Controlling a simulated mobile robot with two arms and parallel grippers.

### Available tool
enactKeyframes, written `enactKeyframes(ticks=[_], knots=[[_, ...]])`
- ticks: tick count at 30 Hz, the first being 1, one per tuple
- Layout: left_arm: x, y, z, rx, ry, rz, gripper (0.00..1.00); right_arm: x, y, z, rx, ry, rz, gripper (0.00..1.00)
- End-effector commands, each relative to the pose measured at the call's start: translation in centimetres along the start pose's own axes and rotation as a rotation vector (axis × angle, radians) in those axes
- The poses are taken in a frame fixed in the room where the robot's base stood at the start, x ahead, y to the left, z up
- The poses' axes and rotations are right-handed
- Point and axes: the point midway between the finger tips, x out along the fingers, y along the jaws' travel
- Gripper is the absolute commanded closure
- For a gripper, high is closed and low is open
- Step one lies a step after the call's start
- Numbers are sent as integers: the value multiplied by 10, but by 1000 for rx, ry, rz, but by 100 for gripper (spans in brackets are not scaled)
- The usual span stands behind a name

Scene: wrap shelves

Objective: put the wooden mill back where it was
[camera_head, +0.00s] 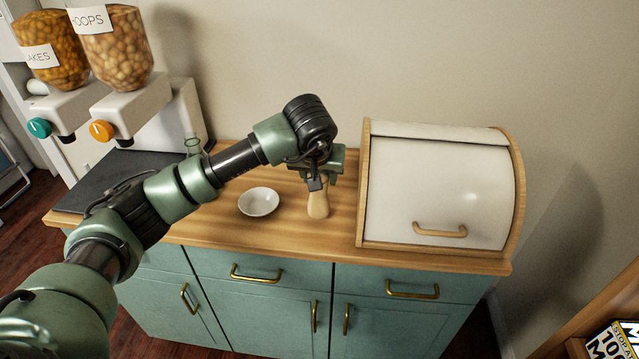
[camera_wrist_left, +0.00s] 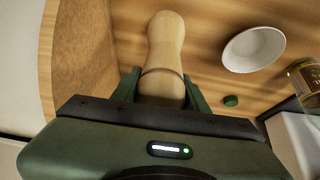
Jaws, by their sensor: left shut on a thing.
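The wooden mill (camera_head: 318,204) is pale and waisted. It is upright over the wooden counter (camera_head: 283,222), between the white bowl and the bread box. My left gripper (camera_head: 317,182) is shut on its upper part from above. In the left wrist view the mill (camera_wrist_left: 165,45) lies between the two green fingers of my left gripper (camera_wrist_left: 163,88). Part of the mill is hidden by the gripper. I cannot tell whether its base touches the counter. My right gripper is not in view.
A white bowl (camera_head: 259,202) sits left of the mill; it also shows in the left wrist view (camera_wrist_left: 253,49). A bread box (camera_head: 440,190) with a shut white lid stands close on the right. Cereal dispensers (camera_head: 115,50) stand at the left. Bare counter lies in front of the mill.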

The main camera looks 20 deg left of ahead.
Motion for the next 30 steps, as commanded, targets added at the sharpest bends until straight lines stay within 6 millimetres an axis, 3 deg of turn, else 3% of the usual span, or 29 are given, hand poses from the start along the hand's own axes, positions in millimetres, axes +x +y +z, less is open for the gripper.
enactKeyframes(ticks=[6,16,17,18,19,30], knots=[[23,0,14,0,-1,0,100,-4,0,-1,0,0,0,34],[27,0,15,0,0,0,100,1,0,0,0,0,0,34],[26,0,15,0,-1,0,51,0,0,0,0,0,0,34],[26,0,15,0,-1,0,40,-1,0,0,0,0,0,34],[26,0,15,0,-1,0,34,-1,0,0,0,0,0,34],[22,0,13,0,-2,0,34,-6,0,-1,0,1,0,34]])
